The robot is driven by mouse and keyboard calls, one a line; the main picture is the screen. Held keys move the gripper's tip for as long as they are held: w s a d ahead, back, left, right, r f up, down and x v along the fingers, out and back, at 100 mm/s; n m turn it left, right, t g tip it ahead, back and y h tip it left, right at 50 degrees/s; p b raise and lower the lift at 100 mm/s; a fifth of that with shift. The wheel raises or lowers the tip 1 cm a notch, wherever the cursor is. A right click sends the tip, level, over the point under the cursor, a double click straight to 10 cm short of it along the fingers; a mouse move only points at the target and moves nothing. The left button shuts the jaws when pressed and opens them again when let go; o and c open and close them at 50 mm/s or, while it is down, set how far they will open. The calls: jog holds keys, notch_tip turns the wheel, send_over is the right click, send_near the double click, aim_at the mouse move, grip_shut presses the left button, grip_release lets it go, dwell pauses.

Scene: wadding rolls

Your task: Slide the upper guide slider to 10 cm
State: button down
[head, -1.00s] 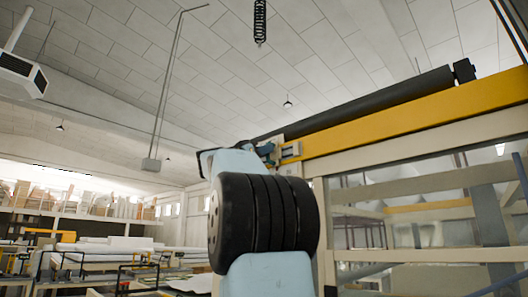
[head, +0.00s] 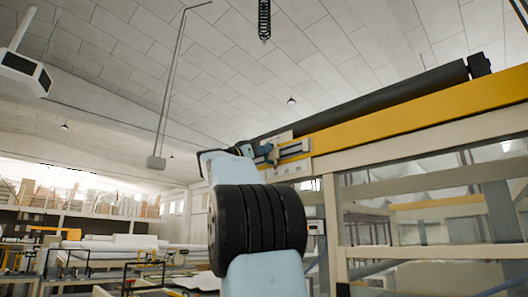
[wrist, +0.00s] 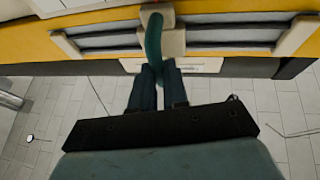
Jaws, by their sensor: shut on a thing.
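The upper guide slider is a pale block (wrist: 173,43) with a dark teal curved handle (wrist: 154,38), in the upper middle of the wrist view. It sits on a grey guide rail (wrist: 112,40) fixed to the yellow beam; rail shows on both sides of it. My gripper (wrist: 157,72) is shut on the lower end of the handle. In the head view my gripper (head: 262,151) is at the left end of the yellow beam (head: 420,112), with the rail (head: 295,148) to its right. My arm hides part of the beam end. No scale is readable.
A long black roll (head: 390,98) lies along the top of the beam. A pale frame post (head: 335,235) stands below it, right of my arm. A coiled black cable (head: 264,18) hangs from the ceiling. Tables and shelves stand far back at left.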

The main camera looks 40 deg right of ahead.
jog(key=c, duration=1.1)
grip_release()
jog(key=shift+a, duration=0.15)
jog(key=v, duration=1.3)
jog(key=shift+a+f, duration=0.15)
jog(key=shift+a, duration=0.1)
